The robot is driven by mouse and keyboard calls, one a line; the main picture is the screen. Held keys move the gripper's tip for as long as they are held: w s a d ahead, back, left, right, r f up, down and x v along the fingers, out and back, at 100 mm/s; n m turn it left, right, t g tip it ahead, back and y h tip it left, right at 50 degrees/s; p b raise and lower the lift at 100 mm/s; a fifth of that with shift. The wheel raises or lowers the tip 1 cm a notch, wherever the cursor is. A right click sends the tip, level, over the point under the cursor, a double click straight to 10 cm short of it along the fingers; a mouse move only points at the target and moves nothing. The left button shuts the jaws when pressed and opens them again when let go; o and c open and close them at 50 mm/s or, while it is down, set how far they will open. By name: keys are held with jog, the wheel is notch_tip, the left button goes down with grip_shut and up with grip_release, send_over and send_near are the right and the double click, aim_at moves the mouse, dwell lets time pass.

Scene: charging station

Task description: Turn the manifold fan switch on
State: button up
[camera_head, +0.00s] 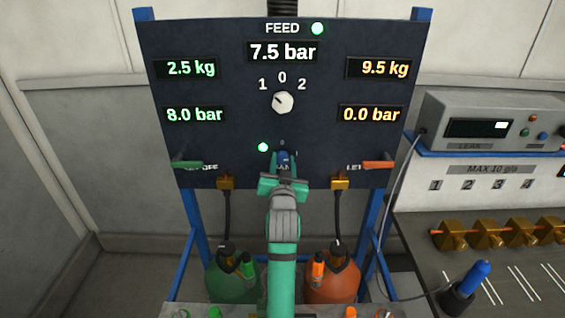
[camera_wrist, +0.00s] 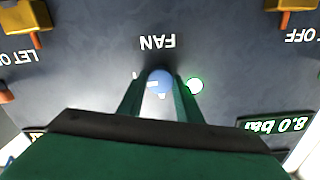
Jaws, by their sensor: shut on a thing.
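The fan switch is a blue knob (camera_wrist: 159,82) on the dark panel (camera_wrist: 100,60), by the upside-down label FAN (camera_wrist: 158,42) in the wrist view. In the head view the blue knob (camera_head: 284,157) shows just above my gripper (camera_head: 283,172), which partly hides it and the label. In the wrist view my gripper (camera_wrist: 160,88) has one finger on each side of the knob and is shut on it. A small round lamp (camera_wrist: 195,86) beside the knob is lit; in the head view the green lamp (camera_head: 263,147) sits left of the knob.
Above is a white selector dial (camera_head: 283,102) marked 1, 0, 2. A green lever (camera_head: 188,165) and an orange lever (camera_head: 377,165) flank the panel's lower part. Green (camera_head: 232,279) and orange (camera_head: 333,283) cylinders stand below. A bench with brass fittings (camera_head: 487,234) is at right.

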jog(key=shift+m, duration=0.3)
jog(key=o, duration=1)
jog(key=shift+o, duration=0.2)
jog(key=shift+s, duration=0.15)
jog(key=s, duration=1)
jog(key=shift+s, duration=0.3)
jog(key=shift+d, duration=0.1)
